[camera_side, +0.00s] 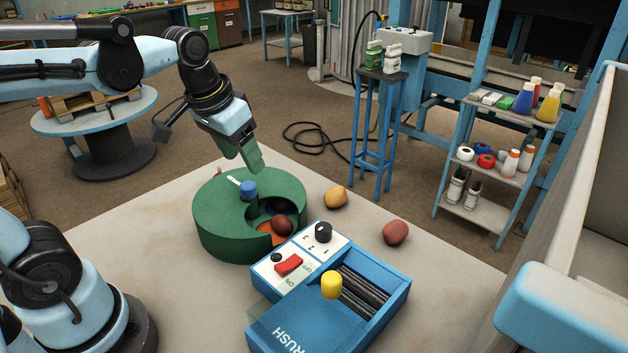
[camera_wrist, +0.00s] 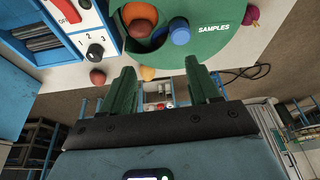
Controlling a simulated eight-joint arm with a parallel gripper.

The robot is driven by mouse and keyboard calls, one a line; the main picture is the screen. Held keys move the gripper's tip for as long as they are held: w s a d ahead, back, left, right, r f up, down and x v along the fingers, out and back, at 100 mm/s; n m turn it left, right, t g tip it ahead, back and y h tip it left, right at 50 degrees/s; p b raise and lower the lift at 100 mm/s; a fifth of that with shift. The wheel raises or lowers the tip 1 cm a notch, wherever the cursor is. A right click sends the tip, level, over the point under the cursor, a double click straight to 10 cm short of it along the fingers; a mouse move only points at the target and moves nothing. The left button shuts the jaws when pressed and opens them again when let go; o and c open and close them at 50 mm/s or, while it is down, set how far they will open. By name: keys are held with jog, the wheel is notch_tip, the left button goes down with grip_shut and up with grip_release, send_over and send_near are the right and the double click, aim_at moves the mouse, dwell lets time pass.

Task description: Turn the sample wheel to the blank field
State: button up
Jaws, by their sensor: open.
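The sample wheel (camera_side: 222,228) is a squat green drum on the pale table, left of the blue machine. A blue knob (camera_side: 249,189) stands on its top, and a cut-out beside the knob shows an orange field (camera_side: 272,238) and a dark part. A dark red, potato-like lump (camera_side: 282,225) lies in the cut-out. In the wrist view the green cover (camera_wrist: 228,45) reads SAMPLES, with the blue knob (camera_wrist: 179,32) beside the opening. My gripper (camera_side: 252,160) is above the wheel's far side, apart from the knob. Its green fingers (camera_wrist: 161,68) are spread with nothing between them.
The blue machine (camera_side: 345,322) has a red switch (camera_side: 289,264), a black numbered dial (camera_side: 323,232) and a yellow knob (camera_side: 331,285). A yellow-orange lump (camera_side: 335,197) and a red lump (camera_side: 395,232) lie on the table beyond it. A purple-red thing (camera_wrist: 250,15) lies beside the wheel.

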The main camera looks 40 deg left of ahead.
aim_at(247, 185)
jog(key=w+a+r+g, duration=0.3)
jog(key=a+g, duration=0.1)
jog(key=shift+n, duration=0.4)
jog(key=shift+s+d+f, duration=0.1)
jog(key=shift+s+f, duration=0.05)
jog(key=shift+f, duration=5.95)
jog(key=shift+c, duration=0.2)
grip_shut()
